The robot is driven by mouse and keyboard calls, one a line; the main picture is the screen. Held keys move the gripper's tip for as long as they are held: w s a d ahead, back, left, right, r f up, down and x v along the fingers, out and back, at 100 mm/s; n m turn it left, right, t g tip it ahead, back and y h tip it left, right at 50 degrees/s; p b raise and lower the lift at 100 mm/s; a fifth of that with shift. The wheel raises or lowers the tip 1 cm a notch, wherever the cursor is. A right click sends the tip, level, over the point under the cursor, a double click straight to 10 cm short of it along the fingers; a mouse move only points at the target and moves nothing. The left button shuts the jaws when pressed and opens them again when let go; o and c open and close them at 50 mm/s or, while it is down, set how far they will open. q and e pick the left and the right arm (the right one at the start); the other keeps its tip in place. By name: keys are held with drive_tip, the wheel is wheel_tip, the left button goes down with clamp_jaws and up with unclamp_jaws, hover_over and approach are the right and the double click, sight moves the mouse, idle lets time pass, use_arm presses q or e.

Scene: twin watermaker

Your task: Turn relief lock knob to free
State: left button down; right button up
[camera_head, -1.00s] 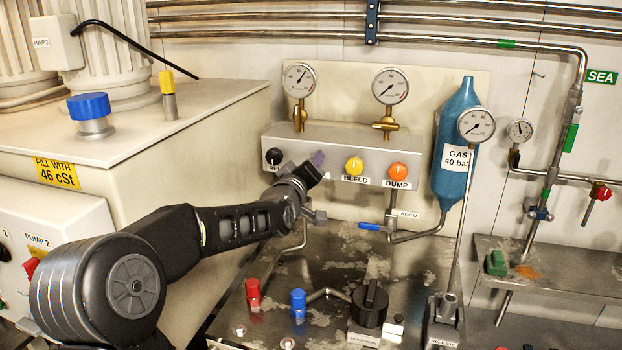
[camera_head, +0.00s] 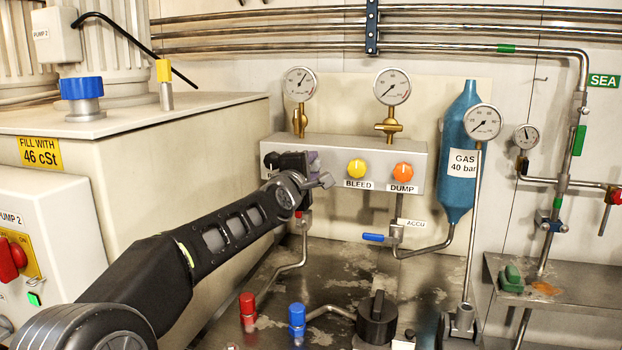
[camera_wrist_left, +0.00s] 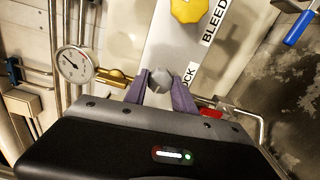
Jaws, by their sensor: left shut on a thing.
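The relief lock knob (camera_wrist_left: 160,81) is small and grey and sits on the panel face beside a label ending in "OCK" in the left wrist view. The two purple fingers of my left gripper (camera_wrist_left: 160,90) stand on either side of it, shut on it. In the head view my left gripper (camera_head: 310,164) reaches the left part of the grey control panel (camera_head: 375,151) and hides this knob and most of its label. The knob's exact turn angle is hard to read. My right gripper is not in view.
The yellow BLEED knob (camera_head: 357,169) and orange DUMP knob (camera_head: 402,172) are just right of my gripper. Gauges (camera_head: 300,84) stand above the panel. A blue gas bottle (camera_head: 460,150) is at the right. Red (camera_head: 248,309) and blue (camera_head: 297,318) caps stand on the bench below.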

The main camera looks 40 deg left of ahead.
use_arm(q)
drive_tip(key=shift+n+b, duration=0.35)
drive_tip(key=shift+n, duration=0.65)
drive_tip(key=c, duration=1)
unclamp_jaws()
drive_tip(key=shift+c, duration=0.2)
drive_tip(key=shift+s+d, duration=0.15)
drive_tip(key=shift+s, duration=0.25)
drive_tip(key=b+v, duration=0.1)
drive_tip(key=v, duration=0.6)
drive_tip(key=shift+b, duration=0.4)
